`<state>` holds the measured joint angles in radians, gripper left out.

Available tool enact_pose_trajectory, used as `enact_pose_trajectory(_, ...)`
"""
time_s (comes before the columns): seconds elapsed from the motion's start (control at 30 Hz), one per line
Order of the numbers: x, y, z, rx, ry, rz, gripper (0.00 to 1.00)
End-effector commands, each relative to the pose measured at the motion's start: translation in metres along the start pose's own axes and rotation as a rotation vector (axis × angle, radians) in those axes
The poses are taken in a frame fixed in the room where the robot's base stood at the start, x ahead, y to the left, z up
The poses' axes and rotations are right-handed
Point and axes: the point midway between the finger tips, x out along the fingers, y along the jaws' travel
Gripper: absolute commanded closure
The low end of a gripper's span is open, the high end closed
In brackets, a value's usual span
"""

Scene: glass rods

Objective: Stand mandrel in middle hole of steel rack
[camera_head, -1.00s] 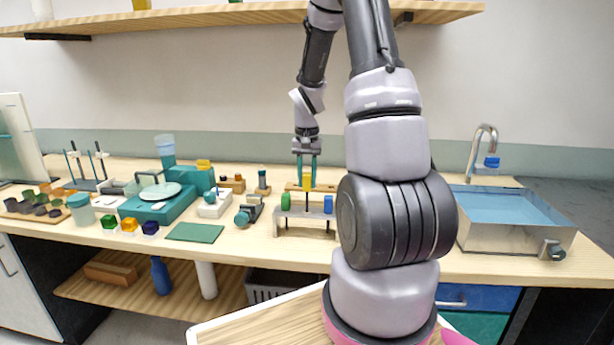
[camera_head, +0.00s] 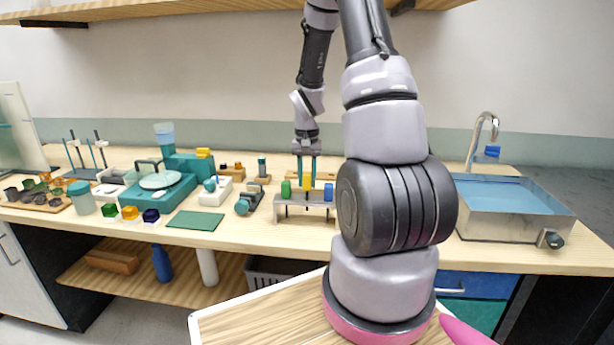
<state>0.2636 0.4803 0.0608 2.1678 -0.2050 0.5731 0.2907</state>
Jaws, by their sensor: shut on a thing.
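The steel rack (camera_head: 288,213) stands on the bench left of my arm. A green-topped piece (camera_head: 286,189) stands at its left end and a blue-topped piece (camera_head: 328,192) at its right end. My gripper (camera_head: 307,180) points straight down over the rack's middle and is shut on the mandrel, whose yellow part (camera_head: 307,185) shows between the fingers. The mandrel looks upright, and its yellow part sits slightly higher than the green and blue tops. Its lower end is too small to make out, so I cannot tell how far it is in the middle hole.
A teal clamp-like tool (camera_head: 245,203) lies left of the rack, with a green mat (camera_head: 195,221) and a teal balance (camera_head: 160,198) beyond. A steel basin (camera_head: 510,222) with a tap is at the right. My own arm covers the bench right of the rack.

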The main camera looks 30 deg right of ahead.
Motion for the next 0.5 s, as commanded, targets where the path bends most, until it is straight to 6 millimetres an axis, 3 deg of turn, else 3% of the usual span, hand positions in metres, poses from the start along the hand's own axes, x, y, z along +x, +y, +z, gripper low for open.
enact_pose_trajectory(0.5,0.021,0.0,0.0,-0.001,-0.001,0.001,1.0)
